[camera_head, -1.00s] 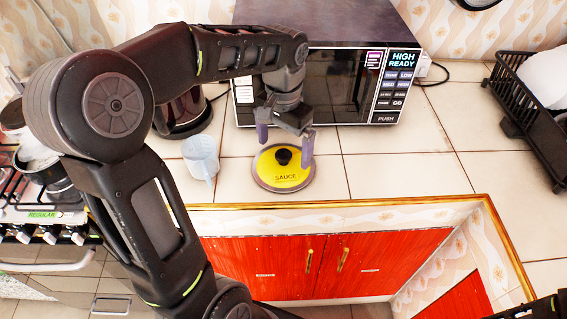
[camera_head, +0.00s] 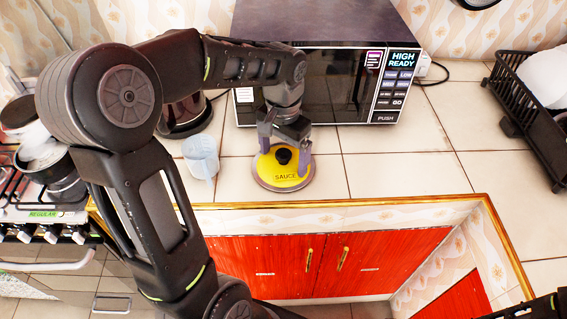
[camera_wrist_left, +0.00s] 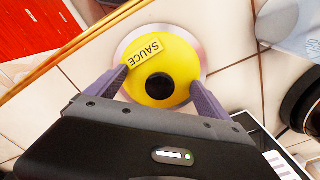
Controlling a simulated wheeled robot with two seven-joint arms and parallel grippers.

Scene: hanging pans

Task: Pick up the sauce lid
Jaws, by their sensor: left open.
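The sauce lid (camera_head: 283,177) is a round yellow disc with a grey rim, a black knob and the word SAUCE. It lies flat on the tiled counter in front of the microwave. My left gripper (camera_head: 284,153) is open right over the lid, with its fingers apart on either side of the knob. In the left wrist view the lid (camera_wrist_left: 160,80) shows whole beyond the fingertips, and the knob lies between the open fingers of the gripper (camera_wrist_left: 160,92). Nothing is held. My right gripper is not clearly seen; only a dark part shows at the lower right corner.
The microwave (camera_head: 335,80) stands close behind the lid. A clear cup (camera_head: 201,157) stands just left of the lid, with a dark kettle (camera_head: 186,115) behind it. A black dish rack (camera_head: 528,110) is at right. The counter between (camera_head: 405,170) is clear.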

